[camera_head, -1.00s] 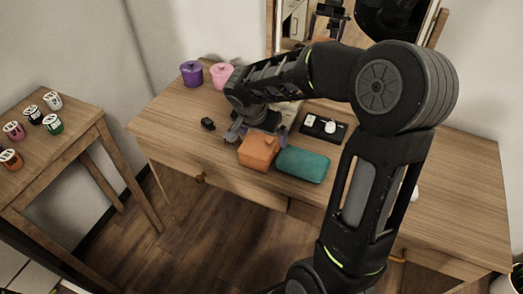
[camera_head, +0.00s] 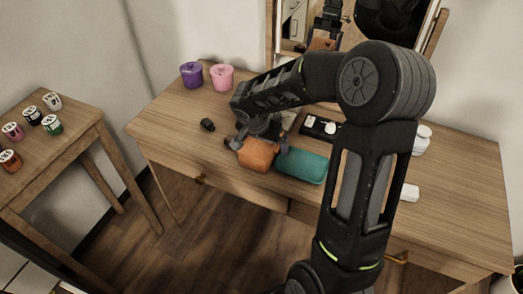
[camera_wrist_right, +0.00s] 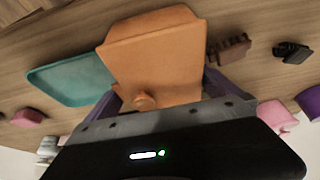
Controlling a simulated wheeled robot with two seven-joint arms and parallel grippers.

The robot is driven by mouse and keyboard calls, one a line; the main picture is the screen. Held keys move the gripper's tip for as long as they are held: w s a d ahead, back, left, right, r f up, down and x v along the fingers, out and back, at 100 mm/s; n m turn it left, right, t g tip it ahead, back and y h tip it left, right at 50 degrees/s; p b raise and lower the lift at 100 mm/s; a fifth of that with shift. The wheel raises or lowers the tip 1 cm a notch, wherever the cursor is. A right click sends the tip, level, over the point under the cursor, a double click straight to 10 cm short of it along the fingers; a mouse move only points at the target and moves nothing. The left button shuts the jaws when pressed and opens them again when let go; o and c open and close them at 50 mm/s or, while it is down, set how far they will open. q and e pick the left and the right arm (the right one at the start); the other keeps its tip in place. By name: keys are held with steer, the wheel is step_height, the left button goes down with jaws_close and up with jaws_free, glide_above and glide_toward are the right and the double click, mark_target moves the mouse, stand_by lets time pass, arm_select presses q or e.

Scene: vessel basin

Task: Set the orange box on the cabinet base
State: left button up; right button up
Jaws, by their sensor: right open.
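The orange box (camera_head: 258,156) is near the front edge of the wooden dressing table. My right gripper (camera_head: 257,148) is over it, with a finger on either side, and its jaws are open. In the right wrist view the orange box (camera_wrist_right: 155,55) fills the space in front of the gripper, with a small round knob facing the palm. Purple parts of the fingers show on both sides of it; whether they touch it I cannot tell. I cannot make out a cabinet base for certain. My left gripper is not in view.
A teal box (camera_head: 302,166) lies right beside the orange box. A small black object (camera_head: 207,125), a purple pot (camera_head: 191,74) and a pink pot (camera_head: 222,77) stand to the left and behind. A black tray (camera_head: 318,127) is behind. A side table (camera_head: 60,155) holds several small cups.

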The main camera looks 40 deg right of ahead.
steer(key=shift+c, duration=0.6)
steer(key=c, duration=0.9)
steer(key=shift+c, duration=0.3)
steer(key=shift+r, duration=0.15)
steer(key=shift+c, duration=0.8)
step_height(320, 180, up, 10)
steer(key=shift+f, duration=0.1)
